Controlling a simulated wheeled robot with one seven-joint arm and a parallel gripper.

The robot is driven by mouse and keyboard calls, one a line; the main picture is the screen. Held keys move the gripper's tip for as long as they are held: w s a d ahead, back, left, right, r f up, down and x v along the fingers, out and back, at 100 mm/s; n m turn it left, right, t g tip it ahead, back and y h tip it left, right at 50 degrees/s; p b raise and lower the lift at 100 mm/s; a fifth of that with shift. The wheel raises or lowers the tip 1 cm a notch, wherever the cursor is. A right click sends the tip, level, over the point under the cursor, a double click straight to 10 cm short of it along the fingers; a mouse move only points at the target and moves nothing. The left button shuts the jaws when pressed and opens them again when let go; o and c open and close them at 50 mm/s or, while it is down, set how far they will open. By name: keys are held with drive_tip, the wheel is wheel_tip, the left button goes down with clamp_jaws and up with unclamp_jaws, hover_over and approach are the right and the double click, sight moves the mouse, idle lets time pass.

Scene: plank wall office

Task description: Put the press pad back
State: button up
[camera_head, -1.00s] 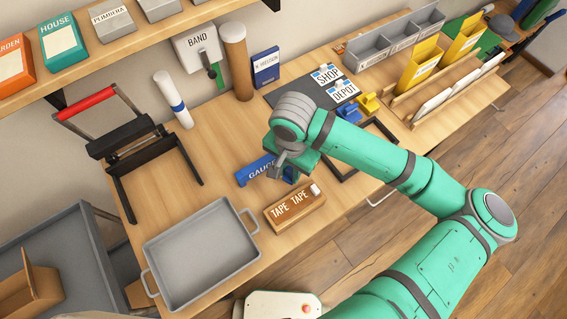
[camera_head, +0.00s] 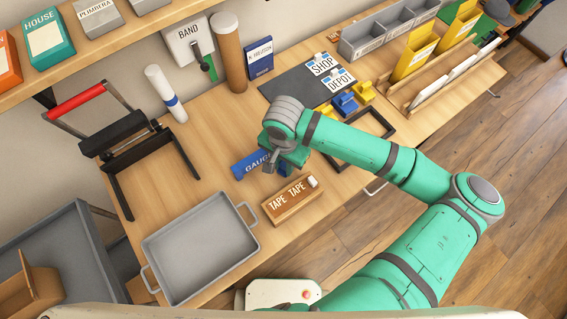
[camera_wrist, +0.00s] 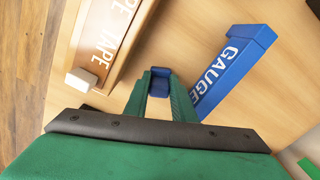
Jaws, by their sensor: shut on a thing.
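My gripper (camera_wrist: 160,98) points down over the bench and is shut on a small blue block (camera_wrist: 160,78), which shows between the fingertips in the wrist view. I cannot tell for sure that this block is the press pad. In the head view my wrist hides most of the gripper (camera_head: 281,168). The gripper is between the blue GAUGE box (camera_head: 252,165) and the brown TAPE box (camera_head: 291,203). A black press (camera_head: 138,150) with a red handle (camera_head: 76,100) stands at the left of the bench.
A grey tray (camera_head: 153,288) lies at the front left. A dark mat (camera_head: 283,91) with SHOP and DEPOT labels, a blue holder (camera_head: 345,103) and a yellow holder (camera_head: 364,92) are behind my arm. Bare wood lies between the press and the GAUGE box.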

sight(284, 165)
drive_tip(key=o, duration=0.9)
wheel_tip(284, 165, up, 12)
drive_tip(key=shift+r, duration=0.15)
idle(0.4)
